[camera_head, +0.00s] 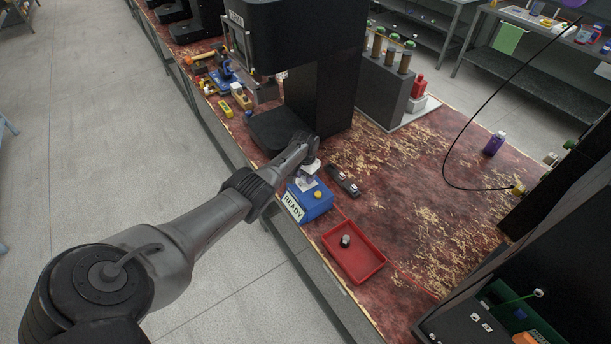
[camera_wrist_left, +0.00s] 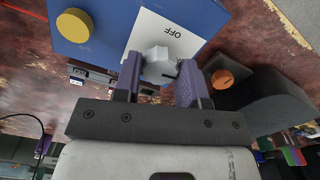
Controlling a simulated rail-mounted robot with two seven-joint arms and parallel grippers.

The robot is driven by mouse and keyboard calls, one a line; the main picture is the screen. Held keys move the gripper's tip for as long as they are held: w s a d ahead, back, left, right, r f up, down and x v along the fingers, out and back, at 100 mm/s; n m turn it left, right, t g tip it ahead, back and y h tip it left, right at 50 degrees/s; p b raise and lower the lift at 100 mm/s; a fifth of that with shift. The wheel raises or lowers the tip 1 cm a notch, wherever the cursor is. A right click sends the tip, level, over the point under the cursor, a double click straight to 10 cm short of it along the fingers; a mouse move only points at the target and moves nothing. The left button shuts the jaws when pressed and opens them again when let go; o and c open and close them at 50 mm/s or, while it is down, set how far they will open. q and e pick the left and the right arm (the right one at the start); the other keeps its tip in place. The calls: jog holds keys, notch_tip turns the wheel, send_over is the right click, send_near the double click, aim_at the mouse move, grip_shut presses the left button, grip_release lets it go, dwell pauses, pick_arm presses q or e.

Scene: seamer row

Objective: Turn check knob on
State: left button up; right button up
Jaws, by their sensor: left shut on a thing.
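The blue box (camera_head: 318,208) with a READY label (camera_head: 293,207) stands near the front edge of the bench. It has a yellow button (camera_head: 318,195) and a white plate marked OFF (camera_wrist_left: 176,32). The check knob (camera_wrist_left: 158,56), light grey and faceted, sits on that plate. My left gripper (camera_head: 308,172) is over the box; in the left wrist view its purple fingers (camera_wrist_left: 158,76) are shut on the knob, one on each side. The OFF text reads upside down there. The fingers hide part of the knob. My right gripper is not in view.
A red tray (camera_head: 368,272) with a small cylinder (camera_head: 346,240) lies to the right of the box. A dark strip with small switches (camera_head: 342,181) lies behind it. A tall black machine (camera_head: 325,85) stands behind my left gripper. The bench farther right is mostly clear.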

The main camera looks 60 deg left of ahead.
pick_arm(q)
jog(key=shift+m, duration=0.5)
dwell(0.3)
jog(key=o, duration=0.9)
